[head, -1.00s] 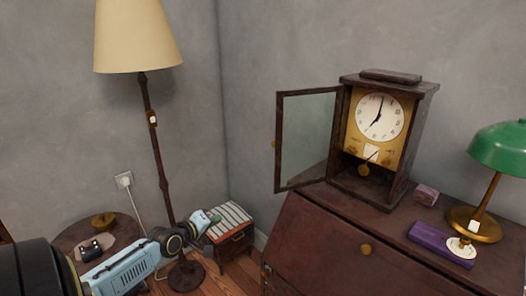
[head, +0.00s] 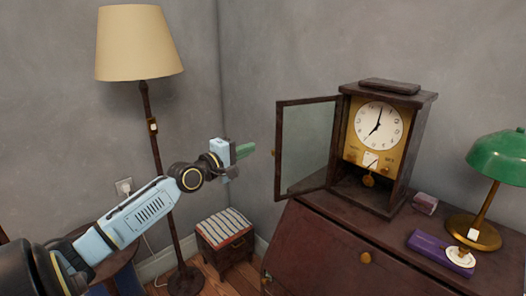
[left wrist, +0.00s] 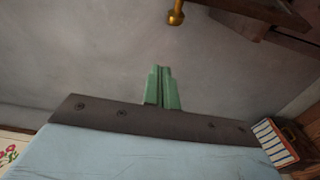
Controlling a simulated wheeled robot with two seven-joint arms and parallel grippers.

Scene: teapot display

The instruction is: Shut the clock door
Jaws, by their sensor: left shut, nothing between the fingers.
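The clock (head: 383,140) stands on the dark wooden desk, with a white dial and a pendulum in its lower opening. Its glazed door (head: 306,146) is hinged at the clock's left side and stands wide open to the left. A small brass knob (head: 274,152) sits on the door's free left edge; in the left wrist view a brass knob (left wrist: 176,13) shows at the top. My left gripper (head: 246,150) is shut and empty, a little left of the door's free edge and apart from it. Its green fingers (left wrist: 162,88) are together in the left wrist view. My right gripper is not in view.
The desk (head: 330,245) fills the lower right. On it are a green lamp (head: 498,155), a purple box (head: 430,244) and a small pinkish block (head: 425,203). A floor lamp (head: 140,42) and a striped stool (head: 224,228) stand at left.

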